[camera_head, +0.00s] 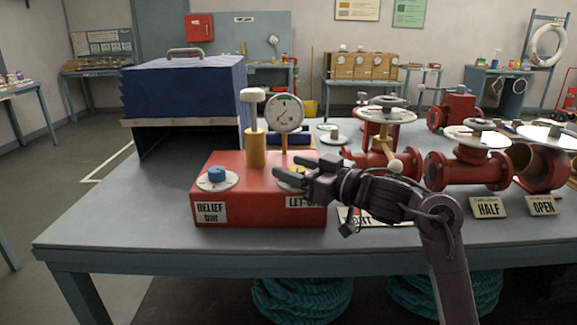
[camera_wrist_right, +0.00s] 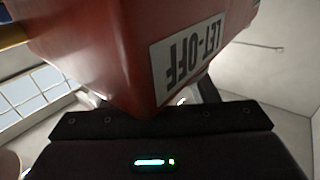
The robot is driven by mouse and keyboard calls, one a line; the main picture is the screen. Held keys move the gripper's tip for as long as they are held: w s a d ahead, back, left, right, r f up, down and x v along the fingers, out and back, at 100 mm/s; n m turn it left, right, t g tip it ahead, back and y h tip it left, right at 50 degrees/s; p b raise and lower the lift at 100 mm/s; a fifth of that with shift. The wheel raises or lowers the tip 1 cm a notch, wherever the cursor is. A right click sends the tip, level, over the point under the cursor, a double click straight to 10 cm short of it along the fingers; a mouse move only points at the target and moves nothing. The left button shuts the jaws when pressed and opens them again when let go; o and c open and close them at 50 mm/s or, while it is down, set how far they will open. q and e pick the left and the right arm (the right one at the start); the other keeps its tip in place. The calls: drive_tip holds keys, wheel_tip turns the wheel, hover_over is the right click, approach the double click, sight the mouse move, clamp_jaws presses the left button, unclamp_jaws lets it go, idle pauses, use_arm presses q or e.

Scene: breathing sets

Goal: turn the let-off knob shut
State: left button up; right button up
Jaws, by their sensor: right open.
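The red box (camera_head: 250,205) stands near the table's front edge. Its LET-OFF label (camera_head: 302,201) is on the front right, partly covered by my right arm; it shows upside down in the right wrist view (camera_wrist_right: 203,50). My right gripper (camera_head: 279,174) is open over the box's right top, reaching in from the right. A bit of yellow, apparently the let-off knob (camera_head: 297,170), shows between its fingers. The rest is hidden, and I cannot tell whether the fingers touch it. The wrist view shows the box corner close up, not the knob. My left gripper is not in view.
On the box are a blue knob (camera_head: 216,174) on a white dial, a brass post with a white cap (camera_head: 252,94) and a gauge (camera_head: 285,113). A blue-covered case (camera_head: 185,90) stands behind. Red valves (camera_head: 470,170) and HALF (camera_head: 488,207) and OPEN signs stand at right.

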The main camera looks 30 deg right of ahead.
drive_tip(key=shift+x, duration=0.9)
drive_tip(key=c, duration=1)
